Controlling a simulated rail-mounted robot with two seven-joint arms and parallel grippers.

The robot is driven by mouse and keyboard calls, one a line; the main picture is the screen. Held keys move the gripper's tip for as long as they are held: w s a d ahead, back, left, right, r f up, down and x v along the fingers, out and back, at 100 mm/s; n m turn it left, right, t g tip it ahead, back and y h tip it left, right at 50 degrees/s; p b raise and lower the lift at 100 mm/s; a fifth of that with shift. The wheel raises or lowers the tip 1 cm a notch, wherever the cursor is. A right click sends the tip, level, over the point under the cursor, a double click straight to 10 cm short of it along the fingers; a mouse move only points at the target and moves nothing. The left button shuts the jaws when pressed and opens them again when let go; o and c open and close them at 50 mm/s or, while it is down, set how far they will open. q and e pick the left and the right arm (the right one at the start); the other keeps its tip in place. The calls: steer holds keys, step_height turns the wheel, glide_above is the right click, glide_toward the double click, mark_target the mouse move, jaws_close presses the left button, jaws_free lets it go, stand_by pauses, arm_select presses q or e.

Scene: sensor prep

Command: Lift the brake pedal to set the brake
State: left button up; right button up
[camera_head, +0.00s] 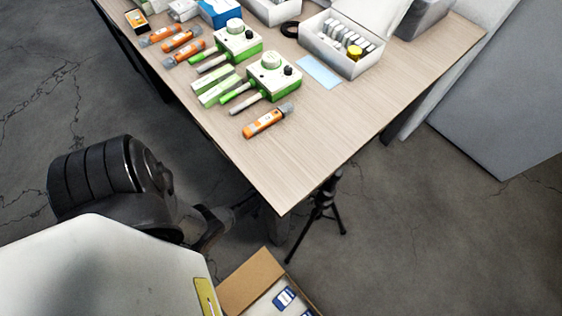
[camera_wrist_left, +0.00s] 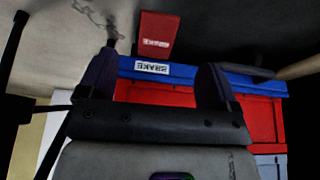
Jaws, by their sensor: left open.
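In the left wrist view, a red plate with a small white label (camera_wrist_left: 157,30) stands beyond a blue bar (camera_wrist_left: 200,75) that carries another white label. The red plate looks like the brake pedal; its label is too small to read surely. My left gripper (camera_wrist_left: 158,66) is open, with one dark finger on each side of the blue bar's label. The red plate is beyond the fingertips, and nothing is seen between the fingers. The head view shows my left arm low beside the table, but no pedal. My right gripper is in neither view.
Red panels (camera_wrist_left: 264,115) lie under the blue bar. In the head view, a wooden table (camera_head: 330,120) holds green-white devices, orange tools and an open white box (camera_head: 345,55). A black tripod (camera_head: 322,208) and an open cardboard box (camera_head: 250,284) stand below the table's near corner.

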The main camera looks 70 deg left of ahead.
arm_select(q)
steer(key=shift+b+x, duration=3.5)
steer(key=shift+x, duration=1.05)
